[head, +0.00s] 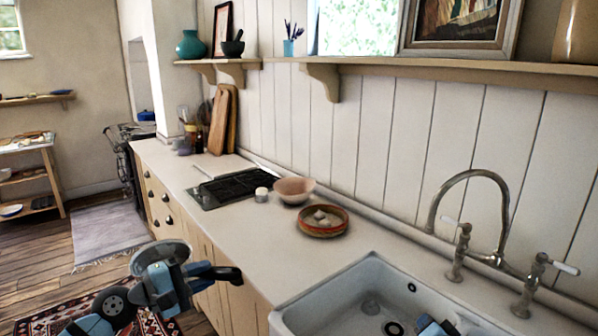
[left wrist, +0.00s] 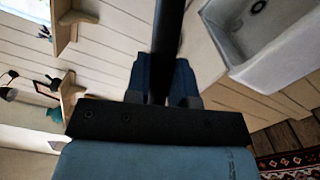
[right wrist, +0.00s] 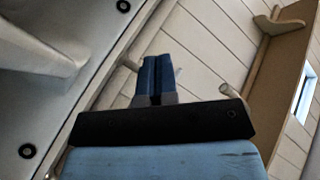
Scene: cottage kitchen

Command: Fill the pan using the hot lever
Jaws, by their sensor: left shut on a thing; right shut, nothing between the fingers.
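My left gripper (head: 205,272) is shut on a dark handle (left wrist: 168,40), taken as the pan's handle, left of the sink and in front of the counter. The tap has an arched spout (head: 470,178) and two white-tipped levers, a left one (head: 456,224) and a right one (head: 560,264); I see no mark telling which is hot. My right gripper (right wrist: 158,62) is shut and empty. In the head view part of my right arm shows low over the sink, below and left of the tap.
The white sink (head: 325,283) has a dark drain (head: 393,327). Left of it on the counter (head: 240,228) are a round red-rimmed dish (head: 322,232), a pink bowl (head: 294,190) and a black hob (head: 237,187). A shelf (head: 430,68) runs along the wall above.

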